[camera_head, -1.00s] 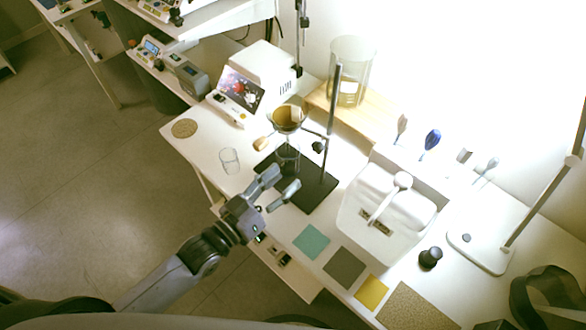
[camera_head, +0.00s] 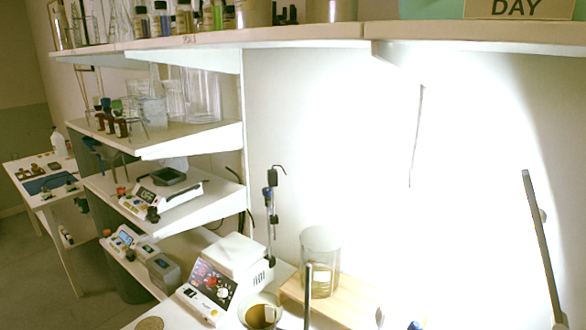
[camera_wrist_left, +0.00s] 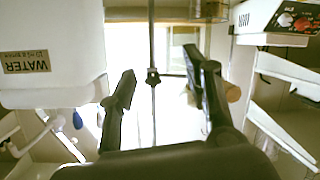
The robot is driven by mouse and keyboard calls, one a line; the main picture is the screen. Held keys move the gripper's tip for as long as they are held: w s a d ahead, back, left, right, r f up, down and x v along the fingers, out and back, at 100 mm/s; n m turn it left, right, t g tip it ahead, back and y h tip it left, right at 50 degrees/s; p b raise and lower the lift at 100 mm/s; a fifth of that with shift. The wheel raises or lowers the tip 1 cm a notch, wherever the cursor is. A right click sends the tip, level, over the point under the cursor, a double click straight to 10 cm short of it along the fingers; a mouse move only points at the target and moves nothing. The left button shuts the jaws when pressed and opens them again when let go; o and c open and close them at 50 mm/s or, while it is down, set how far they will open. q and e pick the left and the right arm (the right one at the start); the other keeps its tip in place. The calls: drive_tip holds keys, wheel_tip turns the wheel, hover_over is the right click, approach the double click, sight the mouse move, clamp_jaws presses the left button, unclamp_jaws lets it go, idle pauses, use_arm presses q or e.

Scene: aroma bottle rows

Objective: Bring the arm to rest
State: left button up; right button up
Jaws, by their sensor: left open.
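My left gripper (camera_wrist_left: 162,78) shows in the left wrist view with its two dark fingers spread apart and nothing held between them. A thin metal stand rod with a dark clamp knob (camera_wrist_left: 152,77) shows in the gap, behind the fingers; I cannot tell how far off it is. The head view shows neither of my grippers. My left arm is out of that view, and my right gripper is in no frame.
The head view shows a device with a coloured screen (camera_head: 208,281), a brown-filled bowl or funnel (camera_head: 261,313), a glass cylinder (camera_head: 321,262) and stocked wall shelves (camera_head: 190,142). In the wrist view, a white WATER container (camera_wrist_left: 50,50) stands left and a device (camera_wrist_left: 285,20) upper right.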

use_arm(q)
drive_tip(key=s+a+f+n+g+y, duration=0.1)
drive_tip(key=s+a+f+g+y, duration=0.1)
drive_tip(key=s+a+g+y, duration=0.35)
drive_tip(key=s+a+f+n+g+y, duration=0.1)
drive_tip(key=s+a+f+g+y, duration=0.15)
drive_tip(key=s+a, duration=0.55)
drive_tip(key=s+d+f+g, duration=0.1)
drive_tip(key=s+f, duration=0.1)
drive_tip(key=f, duration=1.1)
drive_tip(key=s+d+f+g, duration=0.1)
drive_tip(key=s+f, duration=0.1)
drive_tip(key=f, duration=1.1)
drive_tip(key=s+a+f, duration=0.1)
drive_tip(key=s+f, duration=0.7)
drive_tip(key=s+a+f+g, duration=0.1)
drive_tip(key=s+a+f, duration=0.1)
drive_tip(key=s+f, duration=0.6)
drive_tip(key=shift+s+a+f+m+g, duration=0.25)
drive_tip(key=shift+f+m+g, duration=0.05)
drive_tip(key=shift+m, duration=0.1)
